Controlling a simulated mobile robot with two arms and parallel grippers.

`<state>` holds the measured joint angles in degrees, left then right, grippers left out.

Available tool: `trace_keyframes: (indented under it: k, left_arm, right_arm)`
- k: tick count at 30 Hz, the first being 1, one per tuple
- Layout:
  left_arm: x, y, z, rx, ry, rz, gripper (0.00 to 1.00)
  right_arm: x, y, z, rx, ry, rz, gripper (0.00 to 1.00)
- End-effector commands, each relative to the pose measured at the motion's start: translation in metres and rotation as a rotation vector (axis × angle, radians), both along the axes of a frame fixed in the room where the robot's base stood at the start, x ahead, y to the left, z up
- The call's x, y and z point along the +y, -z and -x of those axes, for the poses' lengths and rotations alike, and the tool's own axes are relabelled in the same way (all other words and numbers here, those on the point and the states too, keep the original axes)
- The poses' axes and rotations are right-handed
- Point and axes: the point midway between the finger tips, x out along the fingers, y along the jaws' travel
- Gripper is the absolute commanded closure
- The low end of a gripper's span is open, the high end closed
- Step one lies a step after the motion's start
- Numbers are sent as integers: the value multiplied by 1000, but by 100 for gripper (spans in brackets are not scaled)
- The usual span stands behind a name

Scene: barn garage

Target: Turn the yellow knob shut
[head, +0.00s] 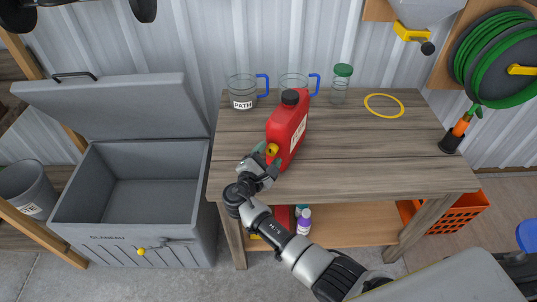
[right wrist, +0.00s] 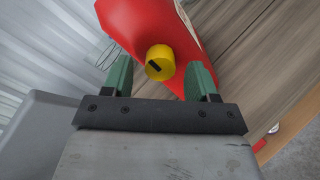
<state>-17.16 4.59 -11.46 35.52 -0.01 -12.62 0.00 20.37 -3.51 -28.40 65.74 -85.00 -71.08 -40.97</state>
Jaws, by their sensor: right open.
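The yellow knob (head: 272,150) sits low on the near end of a red canister (head: 287,130) with a black cap, which stands on the workbench. In the right wrist view the knob (right wrist: 160,62) has a dark bar mark set at a slant, and the red canister (right wrist: 150,20) fills the space behind it. My right gripper (head: 267,158) is at the knob; in the right wrist view its green fingers (right wrist: 160,75) are open, one on each side of the knob with gaps between. My left gripper is not in view.
The wooden workbench (head: 400,165) holds clear jugs (head: 242,88), a green-lidded jar (head: 341,82) and a yellow ring (head: 384,105). An open grey chest (head: 150,245) stands to the left. The bench's right half is mostly clear.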

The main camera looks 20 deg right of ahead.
Motion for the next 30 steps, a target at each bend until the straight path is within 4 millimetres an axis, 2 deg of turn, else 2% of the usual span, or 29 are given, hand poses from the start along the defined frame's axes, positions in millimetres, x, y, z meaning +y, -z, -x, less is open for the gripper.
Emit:
trace_keyframes:
  k: [9,15,21,30]
  left_arm:
    - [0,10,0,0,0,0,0]
    - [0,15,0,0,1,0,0]
    - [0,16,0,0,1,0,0]
    - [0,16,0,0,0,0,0]
  right_arm:
    - [42,3,44,2,-1,-4,42]
    - [63,2,66,3,0,-1,42]
    - [70,1,74,2,1,0,42]
    - [70,1,74,2,1,0,42]
